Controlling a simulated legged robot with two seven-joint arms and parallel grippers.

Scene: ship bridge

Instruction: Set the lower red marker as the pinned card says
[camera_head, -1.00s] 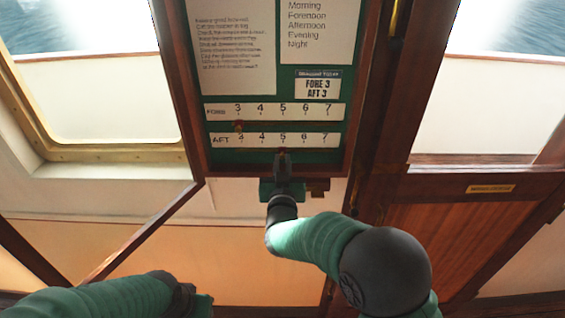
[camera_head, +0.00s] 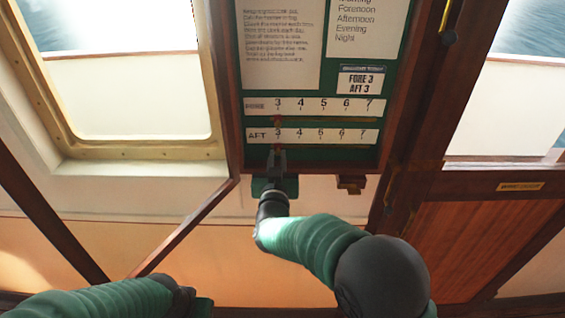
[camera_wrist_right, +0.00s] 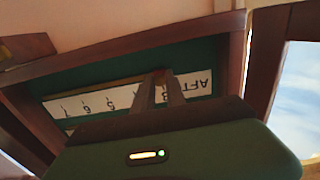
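The pinned card (camera_head: 359,80) on the green board reads "FORE 3 AFT 3". The upper red marker (camera_head: 277,121) sits below the 3 of the FORE scale (camera_head: 312,106). The lower red marker (camera_head: 278,147) is at the 3 of the AFT scale (camera_head: 312,136), mostly hidden by my right gripper (camera_head: 277,156). The right gripper's fingers are close together around it. In the right wrist view the fingers (camera_wrist_right: 162,76) reach up to the AFT strip (camera_wrist_right: 190,86) beside the AFT label; the marker is hidden there. My left gripper (camera_head: 198,303) is low at the bottom edge, its fingers unclear.
A printed text sheet (camera_head: 280,45) and a list of watches (camera_head: 366,25) hang above. A small wooden block (camera_head: 351,184) juts out below the frame at right.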

